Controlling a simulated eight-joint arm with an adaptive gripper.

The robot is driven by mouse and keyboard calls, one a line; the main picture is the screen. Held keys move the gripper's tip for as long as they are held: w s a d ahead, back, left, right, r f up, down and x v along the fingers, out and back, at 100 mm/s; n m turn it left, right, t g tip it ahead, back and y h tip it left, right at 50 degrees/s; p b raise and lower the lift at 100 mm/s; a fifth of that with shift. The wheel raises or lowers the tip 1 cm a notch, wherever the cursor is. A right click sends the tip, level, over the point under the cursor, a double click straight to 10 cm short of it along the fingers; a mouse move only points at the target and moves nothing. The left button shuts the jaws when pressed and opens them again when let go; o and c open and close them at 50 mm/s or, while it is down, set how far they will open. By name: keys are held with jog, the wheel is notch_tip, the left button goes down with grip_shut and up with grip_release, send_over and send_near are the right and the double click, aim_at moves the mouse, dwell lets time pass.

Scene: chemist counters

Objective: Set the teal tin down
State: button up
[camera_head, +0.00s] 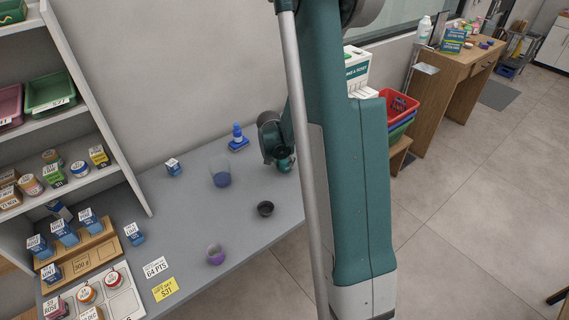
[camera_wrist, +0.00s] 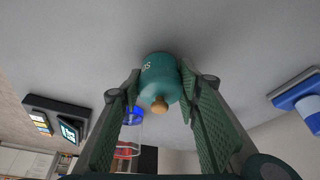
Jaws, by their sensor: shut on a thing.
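The teal tin (camera_wrist: 158,72) is a rounded teal container with pale lettering and a wooden knob. In the wrist view it sits between the two fingers of my gripper (camera_wrist: 160,100), which is shut on it. The wrist picture is upside down, so the knob points up and the tin looks upright. Its base is close to the grey counter; I cannot tell whether it touches. In the head view the tin (camera_head: 285,164) shows small under my gripper (camera_head: 280,154), over the back right part of the counter (camera_head: 195,213), partly hidden by my arm.
Left of the tin are a blue stand (camera_head: 238,141) and a clear beaker with a blue base (camera_head: 220,179). A black bowl (camera_head: 265,208) and a purple cup (camera_head: 215,254) stand nearer the front. A small blue box (camera_head: 173,167) is at the back. Bare counter lies between them.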

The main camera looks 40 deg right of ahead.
jog(key=shift+f, duration=0.2)
jog(key=o, duration=1.1)
jog(key=shift+r, duration=0.1)
jog(key=p+v, duration=0.1)
jog(key=v, duration=1.1)
jog(key=shift+p, duration=0.3)
